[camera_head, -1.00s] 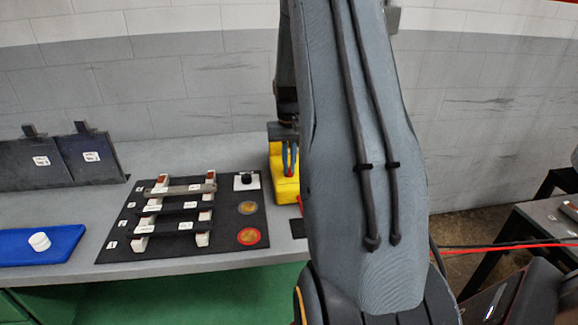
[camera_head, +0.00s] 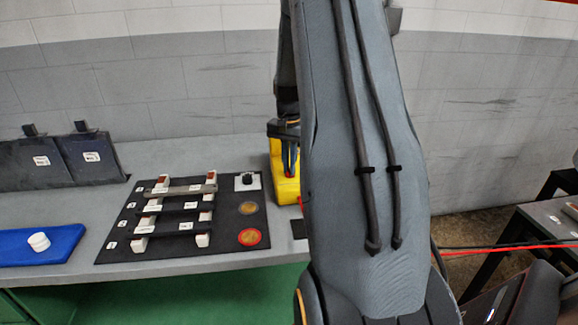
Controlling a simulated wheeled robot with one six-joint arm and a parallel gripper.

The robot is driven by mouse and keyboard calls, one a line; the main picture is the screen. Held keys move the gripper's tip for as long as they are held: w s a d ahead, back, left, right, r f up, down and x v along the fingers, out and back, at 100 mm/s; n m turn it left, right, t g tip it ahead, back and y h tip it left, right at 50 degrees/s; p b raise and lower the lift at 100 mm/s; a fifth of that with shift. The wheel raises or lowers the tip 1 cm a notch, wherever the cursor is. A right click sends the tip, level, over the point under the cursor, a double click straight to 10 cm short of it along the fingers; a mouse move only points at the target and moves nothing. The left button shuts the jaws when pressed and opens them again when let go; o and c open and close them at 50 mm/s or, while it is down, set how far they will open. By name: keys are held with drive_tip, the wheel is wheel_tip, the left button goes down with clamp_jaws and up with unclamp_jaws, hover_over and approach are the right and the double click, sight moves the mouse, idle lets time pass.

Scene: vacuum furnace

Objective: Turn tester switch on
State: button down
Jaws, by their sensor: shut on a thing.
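The yellow tester (camera_head: 288,190) stands on the grey bench, at the left edge of my large forearm, which hides its right part. My gripper (camera_head: 290,172) points down at the tester's upper part, in front of its yellow body. Its fingers are close together, shut on a small part there that I take to be the tester switch. The switch itself is hidden by the fingers, so I cannot see its position.
A black mat (camera_head: 180,247) left of the tester holds pale rails with dark bars, a black knob (camera_head: 247,180) and two round discs. A blue tray (camera_head: 25,257) with a white cylinder (camera_head: 39,241) lies further left. Dark panels (camera_head: 60,160) lean on the wall.

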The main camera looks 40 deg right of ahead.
drive_tip(key=shift+w+d+r, duration=0.1)
drive_tip(key=shift+w+r, duration=0.05)
drive_tip(key=c, duration=1.9)
unclamp_jaws()
drive_tip(key=shift+o, duration=0.2)
drive_tip(key=shift+r+b, duration=1.05)
drive_tip(key=shift+r, duration=2.8)
drive_tip(key=s+a+f+n, duration=0.2)
drive_tip(key=a+n, duration=0.1)
drive_tip(key=a, duration=0.7)
drive_tip(key=s+a+f+n, duration=0.1)
drive_tip(key=s+a+n, duration=0.15)
drive_tip(key=a, duration=0.75)
drive_tip(key=s+a+f+n, duration=0.2)
drive_tip(key=s+a+n, duration=0.1)
drive_tip(key=s+a, duration=0.3)
drive_tip(key=s+a+f+n+t, duration=0.1)
drive_tip(key=s+a+n, duration=0.3)
drive_tip(key=s+a, duration=0.2)
drive_tip(key=shift+a+f, duration=0.4)
